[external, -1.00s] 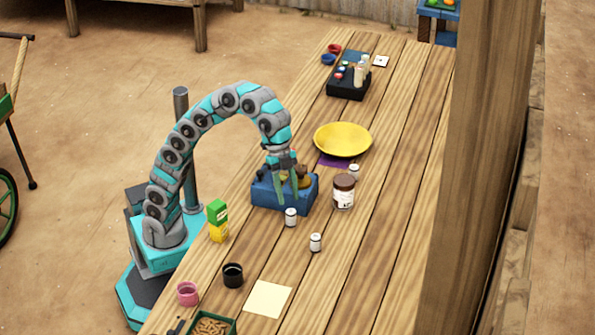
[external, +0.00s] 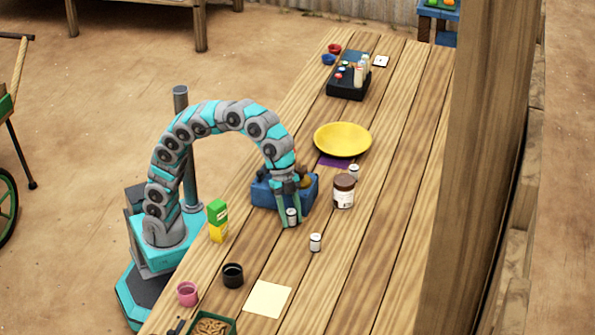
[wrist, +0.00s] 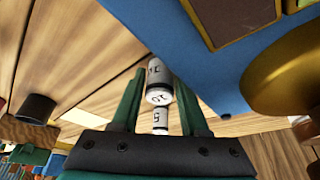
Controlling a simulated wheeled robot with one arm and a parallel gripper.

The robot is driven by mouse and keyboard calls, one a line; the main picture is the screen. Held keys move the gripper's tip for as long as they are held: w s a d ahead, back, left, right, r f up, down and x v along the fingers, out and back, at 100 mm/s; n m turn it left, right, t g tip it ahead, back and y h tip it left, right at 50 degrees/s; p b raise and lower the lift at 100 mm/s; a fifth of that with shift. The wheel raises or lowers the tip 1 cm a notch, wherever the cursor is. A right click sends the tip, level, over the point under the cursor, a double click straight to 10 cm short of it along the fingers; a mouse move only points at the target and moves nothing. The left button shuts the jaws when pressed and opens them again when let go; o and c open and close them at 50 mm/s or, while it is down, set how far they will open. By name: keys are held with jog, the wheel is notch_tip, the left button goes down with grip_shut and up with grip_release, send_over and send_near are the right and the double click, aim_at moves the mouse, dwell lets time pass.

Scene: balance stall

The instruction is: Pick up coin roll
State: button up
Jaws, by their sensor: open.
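Several small white coin rolls with dark ends stand on the wooden table. One coin roll (external: 292,216) is beside the blue box's front side, between the fingers of my gripper (external: 292,224). A second coin roll (external: 315,242) stands to the lower right, and a third (external: 354,171) is behind the jar. My gripper is open, its fingers pointing down on either side of the first roll. In the wrist view a white roll (wrist: 158,75) marked with dark figures lies between the green fingers, with another (wrist: 160,118) in line with it. I cannot tell whether the fingers touch it.
The blue box (external: 268,197) with a gold object stands close behind my gripper. A yellow bowl (external: 343,137) is farther back.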

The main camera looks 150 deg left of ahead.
aim_at(292, 211)
grip_shut()
dwell(0.3)
jog(key=shift+r, duration=0.1)
dwell(0.4)
notch_tip(292, 211, up, 7)
jog(key=shift+r, duration=0.15)
jog(key=shift+r+p, duration=0.65)
jog(key=shift+r, duration=0.6)
